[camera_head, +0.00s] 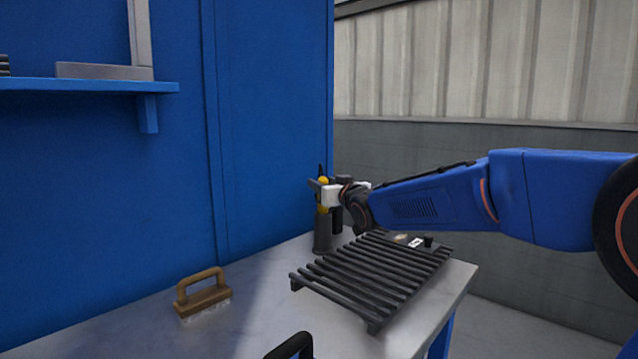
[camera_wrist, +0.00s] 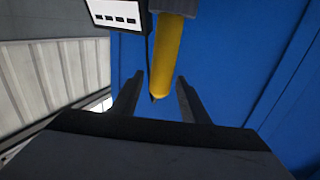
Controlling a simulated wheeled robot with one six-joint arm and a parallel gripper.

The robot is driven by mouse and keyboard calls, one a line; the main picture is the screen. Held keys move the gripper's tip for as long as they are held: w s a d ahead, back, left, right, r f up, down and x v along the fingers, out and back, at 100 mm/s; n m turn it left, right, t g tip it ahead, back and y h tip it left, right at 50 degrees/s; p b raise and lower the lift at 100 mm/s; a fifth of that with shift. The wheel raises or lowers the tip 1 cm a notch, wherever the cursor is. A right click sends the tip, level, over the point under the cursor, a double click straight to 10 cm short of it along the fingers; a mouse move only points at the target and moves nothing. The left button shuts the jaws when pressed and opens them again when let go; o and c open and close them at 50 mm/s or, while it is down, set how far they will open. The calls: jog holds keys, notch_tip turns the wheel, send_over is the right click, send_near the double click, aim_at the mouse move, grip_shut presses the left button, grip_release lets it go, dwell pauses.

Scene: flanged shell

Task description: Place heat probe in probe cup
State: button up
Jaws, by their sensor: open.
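The probe cup looks to be the tall dark grey holder (camera_head: 322,236) standing on the table under the yellow part. The probe appears upright with its lower end at the cup's mouth; how deep it sits is hidden. My gripper (camera_head: 318,191) is open at the probe.
A black slatted rack (camera_head: 370,275) lies on the metal table right of the cup. A wooden-handled brush (camera_head: 204,294) lies at front left. A box with a white marked face (camera_wrist: 117,12) is beside the probe. Blue wall panels (camera_head: 270,120) stand close behind.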

jog(key=v, duration=0.8)
